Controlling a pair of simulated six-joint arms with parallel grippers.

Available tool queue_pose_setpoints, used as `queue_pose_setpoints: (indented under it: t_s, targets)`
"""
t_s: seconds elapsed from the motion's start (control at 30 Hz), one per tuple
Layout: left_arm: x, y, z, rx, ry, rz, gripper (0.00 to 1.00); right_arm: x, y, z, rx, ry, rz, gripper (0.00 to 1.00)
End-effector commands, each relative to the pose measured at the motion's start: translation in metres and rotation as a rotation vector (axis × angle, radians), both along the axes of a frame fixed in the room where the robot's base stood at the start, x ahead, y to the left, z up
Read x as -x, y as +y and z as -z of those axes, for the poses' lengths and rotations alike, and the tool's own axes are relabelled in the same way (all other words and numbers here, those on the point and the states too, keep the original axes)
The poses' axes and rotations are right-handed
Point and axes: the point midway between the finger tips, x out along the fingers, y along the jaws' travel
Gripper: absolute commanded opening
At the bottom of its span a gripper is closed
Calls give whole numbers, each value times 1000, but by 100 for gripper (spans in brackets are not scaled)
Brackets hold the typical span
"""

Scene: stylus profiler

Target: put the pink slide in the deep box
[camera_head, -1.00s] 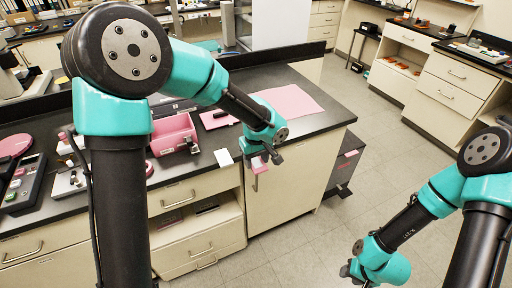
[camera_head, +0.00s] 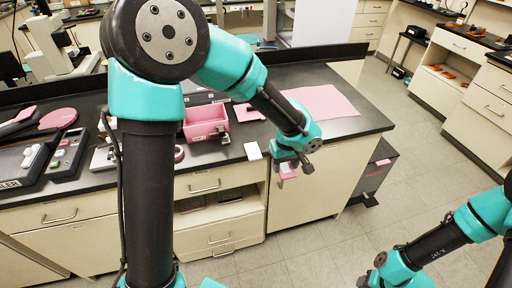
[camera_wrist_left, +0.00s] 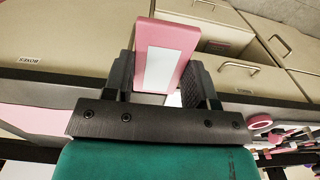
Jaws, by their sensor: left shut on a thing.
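My left gripper (camera_head: 297,166) is shut on the pink slide (camera_head: 288,171), holding it just in front of the bench's front edge. In the left wrist view the slide (camera_wrist_left: 177,39) is a flat pink piece with a white label, standing out between the two dark fingers (camera_wrist_left: 165,82). An open pink box (camera_head: 206,122) stands on the bench, left of the gripper. A dark box (camera_head: 376,172) with a pink label stands on the floor at the bench's right end. I cannot tell which is the deep box. My right gripper (camera_head: 366,281) is at the bottom edge, partly cut off.
A pink mat (camera_head: 325,102) and a white card (camera_head: 253,150) lie on the dark bench top. A pink tape roll (camera_head: 179,153) is beside the pink box. Dark trays and instruments crowd the bench's left. Drawers are below, with open floor to the right.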

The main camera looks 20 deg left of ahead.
Motion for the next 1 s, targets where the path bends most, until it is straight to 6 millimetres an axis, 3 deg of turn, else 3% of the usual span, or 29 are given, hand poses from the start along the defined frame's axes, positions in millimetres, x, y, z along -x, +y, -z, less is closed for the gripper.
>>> queue_pose_setpoints:
  t_s: [0.27, 0.67, 0.87, 1.0]
  targets:
    - [-10, 5, -12, -4, -5, 60, 26, 0, 0, 0, 0, 0, 0, 43]
    - [-50, 37, -78, -16, -8, 394, 26, 0, 0, 0, 0, 0, 0, 43]
    - [-68, 66, -112, -7, -5, 544, 26, 0, 0, 0, 0, 0, 0, 43]
    - [-84, 110, -122, 6, -1, 560, 26, 0, 0, 0, 0, 0, 0, 43]
